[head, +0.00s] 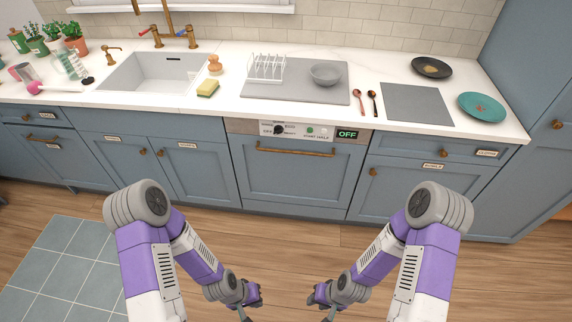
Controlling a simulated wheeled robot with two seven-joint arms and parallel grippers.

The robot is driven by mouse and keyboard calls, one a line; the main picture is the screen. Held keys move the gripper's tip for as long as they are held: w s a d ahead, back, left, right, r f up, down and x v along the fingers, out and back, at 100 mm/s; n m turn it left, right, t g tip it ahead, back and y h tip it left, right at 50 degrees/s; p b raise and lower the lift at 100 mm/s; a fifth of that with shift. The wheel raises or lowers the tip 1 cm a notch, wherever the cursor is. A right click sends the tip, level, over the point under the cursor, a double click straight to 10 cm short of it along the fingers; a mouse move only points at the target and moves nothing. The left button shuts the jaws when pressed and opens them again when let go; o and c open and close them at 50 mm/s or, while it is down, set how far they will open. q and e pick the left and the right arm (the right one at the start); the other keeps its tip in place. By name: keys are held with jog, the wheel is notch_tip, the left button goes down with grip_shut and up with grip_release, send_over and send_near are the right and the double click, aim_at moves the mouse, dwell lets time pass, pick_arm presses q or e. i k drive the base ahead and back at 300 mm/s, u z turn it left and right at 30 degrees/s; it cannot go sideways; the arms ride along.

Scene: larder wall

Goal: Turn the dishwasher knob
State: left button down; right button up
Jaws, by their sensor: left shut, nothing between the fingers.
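The dishwasher (288,172) is a blue-fronted unit in the middle of the counter, with a brass bar handle (295,151). Its knob (279,130) is a small dark dial at the left of the pale control panel (300,132) along the top. A display on the panel (347,134) reads OFF in green. My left gripper (247,314) is at the bottom edge of the view, shut and empty, well below and short of the knob. My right gripper (329,314) is also at the bottom edge, apart from the dishwasher; its fingers are cut off by the frame.
Blue cabinets flank the dishwasher, and a tall blue cupboard (535,120) stands at the right. The counter above holds a drying mat (300,93) with a rack and bowl, a sponge (207,88) and plates. The floor before the dishwasher looks clear; a tiled mat (65,265) lies left.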

aim_at(278, 130)
jog(key=z, duration=0.9)
jog(key=i, duration=0.65)
jog(key=u, duration=1.8)
